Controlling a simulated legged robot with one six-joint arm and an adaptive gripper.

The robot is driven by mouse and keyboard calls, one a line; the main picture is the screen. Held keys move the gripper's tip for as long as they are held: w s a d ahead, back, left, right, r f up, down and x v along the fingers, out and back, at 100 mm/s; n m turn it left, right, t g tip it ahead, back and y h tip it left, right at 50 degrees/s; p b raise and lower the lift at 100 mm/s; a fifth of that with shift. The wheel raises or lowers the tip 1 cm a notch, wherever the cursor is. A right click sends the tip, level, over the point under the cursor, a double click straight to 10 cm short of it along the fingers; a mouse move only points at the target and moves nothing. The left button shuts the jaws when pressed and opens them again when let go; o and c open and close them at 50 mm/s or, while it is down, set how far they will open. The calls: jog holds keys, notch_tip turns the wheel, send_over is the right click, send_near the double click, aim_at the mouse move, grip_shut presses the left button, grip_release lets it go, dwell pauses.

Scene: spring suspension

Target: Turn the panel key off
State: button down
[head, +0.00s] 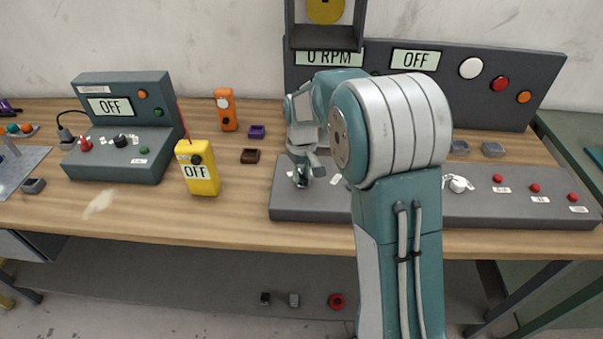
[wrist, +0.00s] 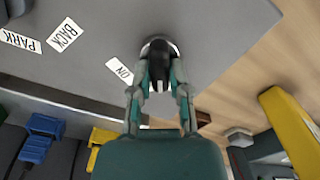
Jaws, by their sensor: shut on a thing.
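The black panel key (wrist: 160,58) sits in a round collar on the grey control panel (wrist: 220,30). My gripper (wrist: 160,76) is shut on the key, with one finger on each side of it. A white label reading ON lies just beside the key in the wrist view. In the head view my gripper (head: 301,178) is down at the left end of the grey panel (head: 310,208), and my arm hides the panel's middle. The fingers cover part of the key.
A yellow handheld box (head: 198,172) reading OFF stands left of the panel. A teal console (head: 118,150), also reading OFF, is farther left. The upright back panel (head: 520,85) stands behind. Bare wood is at front left.

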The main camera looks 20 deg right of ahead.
aim_at(302, 175)
jog(key=shift+s+f, duration=0.2)
jog(key=c, duration=0.6)
grip_release()
jog(key=shift+r, duration=0.1)
jog(key=shift+w+r, duration=0.1)
jog(key=shift+r, duration=0.35)
notch_tip(302, 175, up, 11)
